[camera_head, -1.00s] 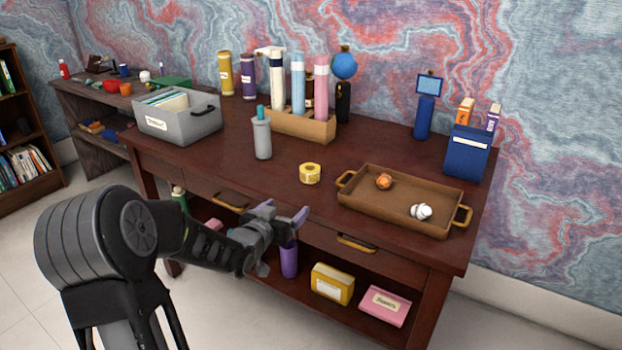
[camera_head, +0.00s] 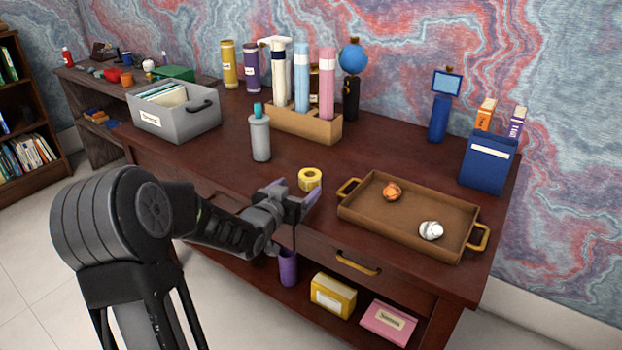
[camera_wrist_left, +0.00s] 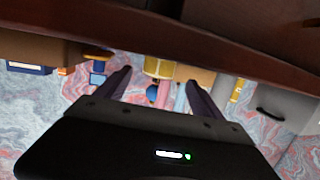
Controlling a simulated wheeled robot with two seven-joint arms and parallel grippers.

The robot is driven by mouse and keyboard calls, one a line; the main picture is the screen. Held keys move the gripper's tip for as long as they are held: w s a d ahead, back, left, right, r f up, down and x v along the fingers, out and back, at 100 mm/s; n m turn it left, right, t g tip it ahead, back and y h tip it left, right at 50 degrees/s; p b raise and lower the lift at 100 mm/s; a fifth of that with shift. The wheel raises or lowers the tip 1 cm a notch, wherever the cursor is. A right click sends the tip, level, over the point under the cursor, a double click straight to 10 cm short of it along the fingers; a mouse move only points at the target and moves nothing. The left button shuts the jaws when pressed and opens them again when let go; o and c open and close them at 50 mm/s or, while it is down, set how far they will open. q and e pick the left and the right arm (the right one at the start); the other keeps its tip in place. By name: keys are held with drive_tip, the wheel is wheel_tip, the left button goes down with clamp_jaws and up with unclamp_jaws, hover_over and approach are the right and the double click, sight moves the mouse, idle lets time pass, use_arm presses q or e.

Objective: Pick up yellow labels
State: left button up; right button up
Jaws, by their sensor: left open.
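The yellow labels are a small yellow roll (camera_head: 310,180) lying on the dark wooden desk (camera_head: 215,165), left of the brown tray. My left gripper (camera_head: 299,193) is open just in front of the roll, close to the desk's front edge. Its purple-tinged fingers point toward the roll. In the left wrist view, which appears upside down, the yellow roll (camera_wrist_left: 158,68) shows between and beyond the two dark open fingers (camera_wrist_left: 158,88). I cannot tell if a finger touches it. My right gripper is not in view.
A brown tray (camera_head: 365,220) with an orange ball (camera_head: 392,191) and a white ball (camera_head: 431,231) stands to the right. A grey bottle (camera_head: 260,138) and a holder with tall tubes (camera_head: 290,123) stand behind. A grey file box (camera_head: 178,125) is at left.

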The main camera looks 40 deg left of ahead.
sight(305, 182)
use_arm(q)
drive_tip(key=shift+x, duration=1.3)
drive_tip(key=x, duration=0.5)
drive_tip(key=shift+w, duration=0.1)
drive_tip(key=c, duration=1.6)
wheel_tip(305, 182, up, 10)
drive_tip(key=shift+p, duration=0.6)
